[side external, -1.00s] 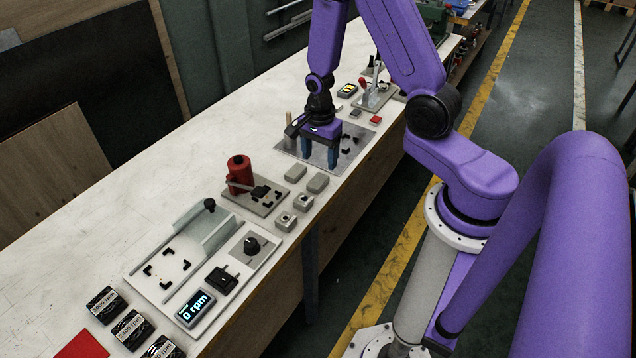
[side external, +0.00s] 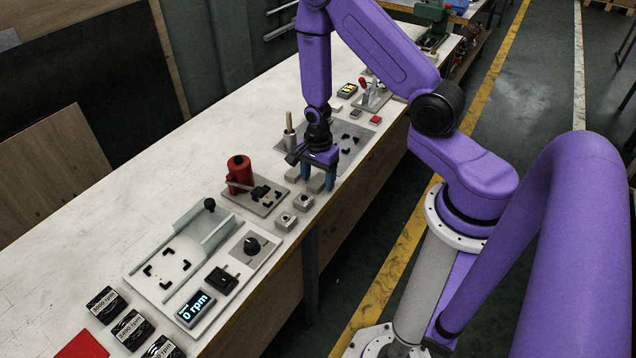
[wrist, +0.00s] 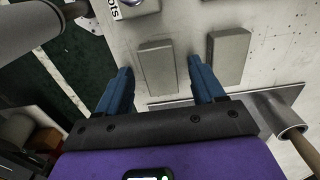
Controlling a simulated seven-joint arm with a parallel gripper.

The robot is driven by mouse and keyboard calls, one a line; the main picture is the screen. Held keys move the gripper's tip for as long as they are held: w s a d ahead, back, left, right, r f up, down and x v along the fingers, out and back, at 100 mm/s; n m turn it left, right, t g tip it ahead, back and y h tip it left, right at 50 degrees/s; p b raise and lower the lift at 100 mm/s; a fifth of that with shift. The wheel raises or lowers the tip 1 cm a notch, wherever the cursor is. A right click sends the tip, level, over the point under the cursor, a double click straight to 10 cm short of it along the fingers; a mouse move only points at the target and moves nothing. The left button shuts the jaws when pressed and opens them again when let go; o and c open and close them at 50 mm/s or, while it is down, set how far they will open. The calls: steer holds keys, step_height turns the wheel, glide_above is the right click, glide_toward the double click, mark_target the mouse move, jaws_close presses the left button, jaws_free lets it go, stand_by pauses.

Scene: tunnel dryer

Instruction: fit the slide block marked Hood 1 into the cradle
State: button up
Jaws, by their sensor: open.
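My gripper (side external: 317,187) is open and points down above the workbench; its blue fingers also show in the wrist view (wrist: 160,66). A plain grey block (wrist: 158,68) lies below and between the fingertips in the wrist view. A second plain grey block (wrist: 230,56) lies to its right, beyond the right finger. No Hood 1 mark can be read on either block. Black corner pieces stand on the metal plate behind the gripper (side external: 350,139), beside the red device (side external: 277,197) and on the white panel (side external: 165,269). I cannot tell which set is the cradle.
Two small blocks with round tops (side external: 303,202) sit near the bench edge. A metal cup with a wooden handle (wrist: 291,131) stands close to my gripper. The red device (side external: 239,172) is to the left. The bench's rear left is clear.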

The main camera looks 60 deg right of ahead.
steer(key=shift+f, duration=0.1)
jaws_close()
stand_by(0.3)
